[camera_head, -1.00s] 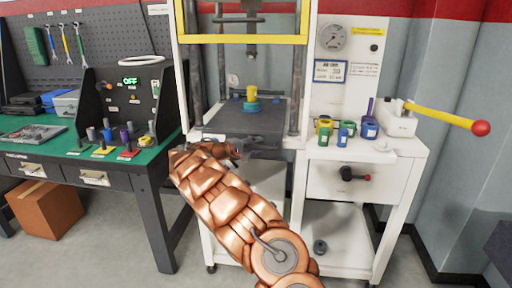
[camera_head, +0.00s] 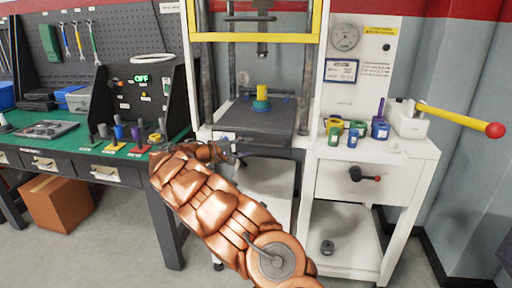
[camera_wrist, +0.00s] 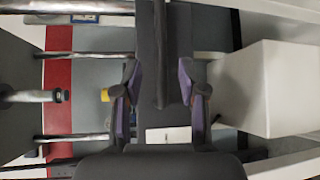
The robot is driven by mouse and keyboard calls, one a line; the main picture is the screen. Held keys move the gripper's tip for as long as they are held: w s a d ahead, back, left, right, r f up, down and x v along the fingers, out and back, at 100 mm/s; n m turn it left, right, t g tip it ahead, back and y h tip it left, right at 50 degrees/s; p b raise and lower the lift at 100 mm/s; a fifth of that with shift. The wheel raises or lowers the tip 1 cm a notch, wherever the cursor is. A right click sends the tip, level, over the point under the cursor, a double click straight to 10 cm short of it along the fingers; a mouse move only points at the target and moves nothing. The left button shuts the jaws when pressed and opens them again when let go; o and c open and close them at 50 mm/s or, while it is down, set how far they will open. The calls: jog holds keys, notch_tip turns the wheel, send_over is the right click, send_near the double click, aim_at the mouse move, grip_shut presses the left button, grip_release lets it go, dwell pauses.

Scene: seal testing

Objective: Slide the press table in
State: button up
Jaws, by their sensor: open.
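The press table (camera_head: 254,121) is a dark grey slab between the posts of the press, standing out at the front of the frame. A yellow and teal seal piece (camera_head: 262,99) stands on it. My gripper (camera_head: 236,156) is just at the front left of the table, partly hidden by my copper arm. In the wrist view my gripper (camera_wrist: 160,95) is open, its two purple-lined fingers on either side of a dark bar (camera_wrist: 160,50) at the front of the table. I cannot tell whether the fingers touch the bar.
The white press frame with a yellow crossbar (camera_head: 255,37) stands around the table. A white side cabinet (camera_head: 350,185) holds small coloured cans and a yellow lever (camera_head: 455,117) with a red knob. A green-topped workbench (camera_head: 85,140) is at left, with a cardboard box (camera_head: 58,204) under it.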

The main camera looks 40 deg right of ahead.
jog(key=shift+v, duration=1.65)
jog(key=shift+c, duration=0.2)
dwell(0.3)
